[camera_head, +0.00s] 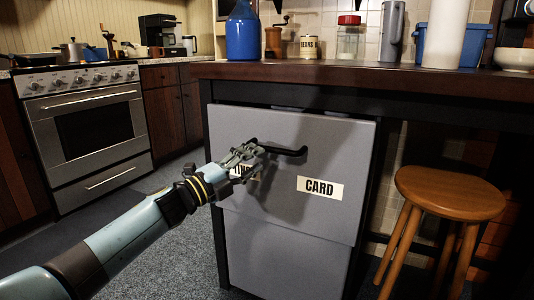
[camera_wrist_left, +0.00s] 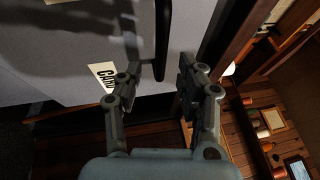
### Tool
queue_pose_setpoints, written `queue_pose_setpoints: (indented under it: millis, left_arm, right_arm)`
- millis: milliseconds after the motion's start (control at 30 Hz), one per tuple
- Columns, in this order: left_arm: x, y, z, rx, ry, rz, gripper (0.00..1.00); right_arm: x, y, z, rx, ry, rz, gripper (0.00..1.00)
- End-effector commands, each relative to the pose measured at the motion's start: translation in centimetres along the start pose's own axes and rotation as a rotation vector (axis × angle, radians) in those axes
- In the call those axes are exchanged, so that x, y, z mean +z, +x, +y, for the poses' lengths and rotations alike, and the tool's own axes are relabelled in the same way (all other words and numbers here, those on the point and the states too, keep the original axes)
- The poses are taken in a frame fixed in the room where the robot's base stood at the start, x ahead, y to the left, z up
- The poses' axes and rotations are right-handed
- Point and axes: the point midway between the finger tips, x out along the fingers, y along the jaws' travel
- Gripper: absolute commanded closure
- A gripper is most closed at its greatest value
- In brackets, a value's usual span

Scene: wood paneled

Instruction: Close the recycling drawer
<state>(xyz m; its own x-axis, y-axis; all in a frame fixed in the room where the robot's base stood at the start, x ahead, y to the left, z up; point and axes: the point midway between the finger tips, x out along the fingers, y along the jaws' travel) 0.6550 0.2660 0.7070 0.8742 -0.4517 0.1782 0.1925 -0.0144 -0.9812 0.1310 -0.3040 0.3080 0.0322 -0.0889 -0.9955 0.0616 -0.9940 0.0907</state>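The upper grey drawer front (camera_head: 330,220) carries a white "CARD" label (camera_head: 320,188) and a second label partly hidden behind my gripper. It stands out from the cabinet, with a dark gap along its top edge under the counter. Its black handle (camera_head: 290,151) is near the top middle. My left gripper (camera_head: 252,150) is at the handle's left end. In the left wrist view the gripper (camera_wrist_left: 160,82) has its fingers apart, with the black handle (camera_wrist_left: 163,35) reaching down between them. I cannot tell whether they touch it. My right gripper is in neither view.
A lower grey front (camera_head: 285,262) sits below the drawer. The wooden counter (camera_head: 400,80) overhangs it, bearing a blue jug (camera_head: 242,35) and jars. A wooden stool (camera_head: 448,192) stands to the right. An oven (camera_head: 90,125) is at the left, with open carpet between.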

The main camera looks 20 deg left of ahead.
Motion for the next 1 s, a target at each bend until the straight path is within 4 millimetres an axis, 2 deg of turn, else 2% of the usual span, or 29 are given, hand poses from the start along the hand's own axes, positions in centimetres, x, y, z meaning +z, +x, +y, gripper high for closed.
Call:
queue_pose_setpoints:
  millis: [100,300,433,867,1000]
  left_arm:
    - [0.0,-2.7,0.1,0.004,0.002,0.001,0.62]
    - [0.0,-5.3,0.1,0.002,0.001,0.001,0.62]
    - [0.0,-5.8,0.0,0.0,0.0,0.0,0.62]
    - [0.0,-5.8,0.0,0.0,0.0,0.0,0.62]
    - [-0.6,-6.8,1.3,0.023,-0.015,-0.001,0.62]
  right_arm:
    - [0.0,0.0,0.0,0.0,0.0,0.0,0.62]
    - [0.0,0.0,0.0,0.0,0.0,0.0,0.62]
    - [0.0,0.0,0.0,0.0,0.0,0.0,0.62]
    - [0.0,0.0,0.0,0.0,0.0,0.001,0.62]
    - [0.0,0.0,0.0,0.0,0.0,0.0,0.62]
